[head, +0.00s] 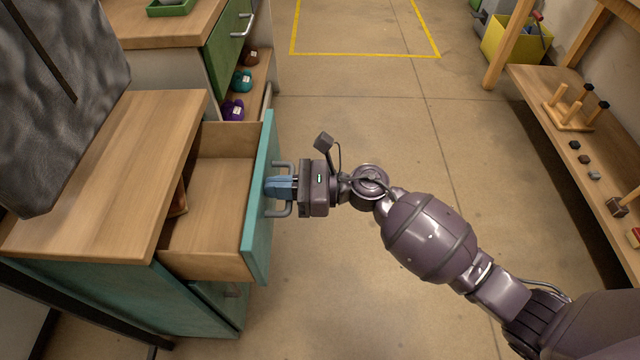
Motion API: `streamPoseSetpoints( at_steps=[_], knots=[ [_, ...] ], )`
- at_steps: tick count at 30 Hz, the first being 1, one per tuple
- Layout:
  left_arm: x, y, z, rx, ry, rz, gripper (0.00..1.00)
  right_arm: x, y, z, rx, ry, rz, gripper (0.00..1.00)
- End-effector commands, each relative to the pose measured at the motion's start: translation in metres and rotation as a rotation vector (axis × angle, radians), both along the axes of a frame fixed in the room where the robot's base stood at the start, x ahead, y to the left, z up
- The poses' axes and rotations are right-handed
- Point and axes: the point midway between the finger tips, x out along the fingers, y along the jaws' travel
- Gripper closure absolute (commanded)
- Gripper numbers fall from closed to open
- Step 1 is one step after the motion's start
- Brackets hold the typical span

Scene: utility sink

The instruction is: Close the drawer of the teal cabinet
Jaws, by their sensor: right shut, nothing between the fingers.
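The teal cabinet (190,300) stands at the left under a wooden top. Its upper drawer (218,205) is pulled well out, with a teal front (262,225) and a wooden inside. A small brownish item (179,200) shows inside by the drawer's left side, partly hidden by the top. My right gripper (270,187) reaches in from the right, its blue fingers shut and empty. The fingertips are within the grey drawer handle (281,210), at the drawer's front; I cannot tell whether they touch it. My left gripper is not in view.
A second cabinet with a green front (228,50) and a shelf of small coloured items stands behind. A grey textured block (60,90) is at the far left. A wooden bench (570,140) runs along the right. The floor (400,140) between is clear.

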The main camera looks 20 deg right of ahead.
Motion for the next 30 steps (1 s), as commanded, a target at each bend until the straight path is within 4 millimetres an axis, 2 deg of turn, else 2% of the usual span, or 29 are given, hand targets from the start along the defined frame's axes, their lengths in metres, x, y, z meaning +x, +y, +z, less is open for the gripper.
streamPoseSetpoints(
  at_steps=[1,6,15,21,30],
  knots=[
    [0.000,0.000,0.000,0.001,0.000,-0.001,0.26,0.004,0.015,0.001,0.002,-0.001,0.002,1.00],
    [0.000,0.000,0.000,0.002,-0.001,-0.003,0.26,0.017,0.059,0.000,0.002,-0.001,0.002,1.00],
    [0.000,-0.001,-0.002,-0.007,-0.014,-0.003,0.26,0.033,0.118,-0.001,0.000,0.001,0.001,1.00],
    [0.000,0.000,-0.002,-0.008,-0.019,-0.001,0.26,0.039,0.138,-0.001,0.000,0.001,0.001,1.00],
    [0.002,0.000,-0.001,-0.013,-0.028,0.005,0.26,0.043,0.147,0.001,0.001,-0.001,-0.002,1.00]
  ],
)
